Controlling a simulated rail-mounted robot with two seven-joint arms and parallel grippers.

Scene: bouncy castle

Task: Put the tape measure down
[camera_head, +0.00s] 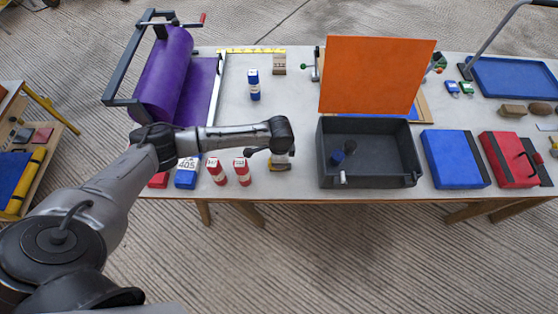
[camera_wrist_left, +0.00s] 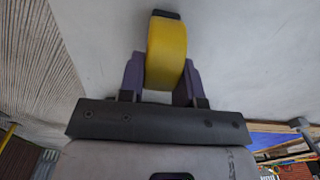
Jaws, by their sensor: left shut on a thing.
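The yellow tape measure (camera_wrist_left: 166,55) with a dark end sits between the two fingers of my left gripper (camera_wrist_left: 162,78) in the left wrist view. The gripper is shut on it, over the pale table surface. In the head view my left arm reaches across the table's front left part, and the left gripper (camera_head: 281,160) points down near the front edge, left of the grey bin. The tape measure is mostly hidden there by the wrist. I cannot tell whether it touches the table. My right gripper is not in view.
Red and white bottles (camera_head: 242,172) and a blue container (camera_head: 187,172) stand just left of the gripper. A dark grey bin (camera_head: 398,180) stands to the right, with an orange panel (camera_head: 375,75) behind it. The pale table (camera_head: 290,110) is clear behind the gripper.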

